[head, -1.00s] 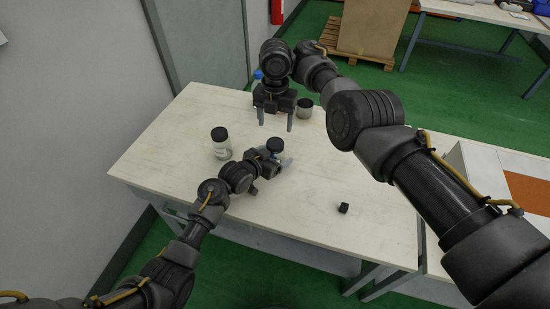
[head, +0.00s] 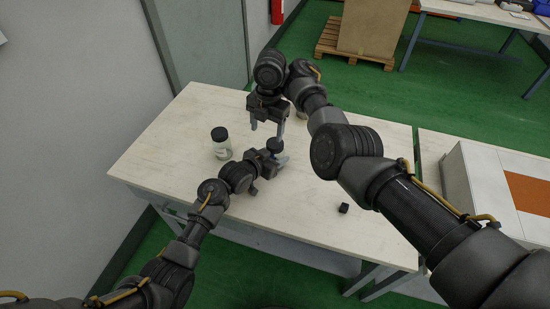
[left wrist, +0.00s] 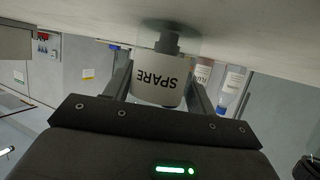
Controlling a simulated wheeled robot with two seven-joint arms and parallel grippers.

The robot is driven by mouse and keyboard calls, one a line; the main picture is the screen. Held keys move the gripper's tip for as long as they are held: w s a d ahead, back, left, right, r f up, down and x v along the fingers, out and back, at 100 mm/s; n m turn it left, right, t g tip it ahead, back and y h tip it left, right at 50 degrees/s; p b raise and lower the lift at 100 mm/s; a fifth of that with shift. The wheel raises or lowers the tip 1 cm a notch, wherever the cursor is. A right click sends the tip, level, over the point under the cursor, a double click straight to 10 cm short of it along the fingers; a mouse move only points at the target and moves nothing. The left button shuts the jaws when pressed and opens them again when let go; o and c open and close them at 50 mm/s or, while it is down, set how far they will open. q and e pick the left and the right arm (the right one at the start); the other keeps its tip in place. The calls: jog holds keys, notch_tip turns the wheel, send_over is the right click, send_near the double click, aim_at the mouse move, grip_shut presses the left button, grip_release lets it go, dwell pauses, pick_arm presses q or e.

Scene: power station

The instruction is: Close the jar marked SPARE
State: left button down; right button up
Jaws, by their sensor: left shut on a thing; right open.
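The jar marked SPARE (left wrist: 160,80) shows upside down in the left wrist view, its label between my left fingers. In the head view the jar (head: 276,147) has a dark top and stands near the middle of the table. I cannot tell whether that top is a seated lid. My left gripper (head: 275,157) is shut on the jar from the side, low over the table. My right gripper (head: 268,130) is open and points down just above the jar, its fingers either side of the top. It holds nothing that I can see.
Another jar (head: 302,114) is mostly hidden behind my right arm. A small black block (head: 343,208) lies at the front right. Labelled bottles (left wrist: 232,83) show in the left wrist view.

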aim_at(275, 143)
jog(key=shift+w+d+r+m, duration=0.25)
jog(key=shift+d+r+m, duration=0.15)
jog(key=shift+r+m, duration=0.1)
jog(key=shift+w+d+r+m, duration=0.2)
jog(key=shift+d+r+m, duration=0.2)
jog(key=shift+r, duration=0.05)
jog(key=shift+d+r+h, duration=0.1)
jog(key=shift+d+h, duration=0.3)
jog(key=shift+d, duration=0.05)
jog(key=shift+f, duration=4)
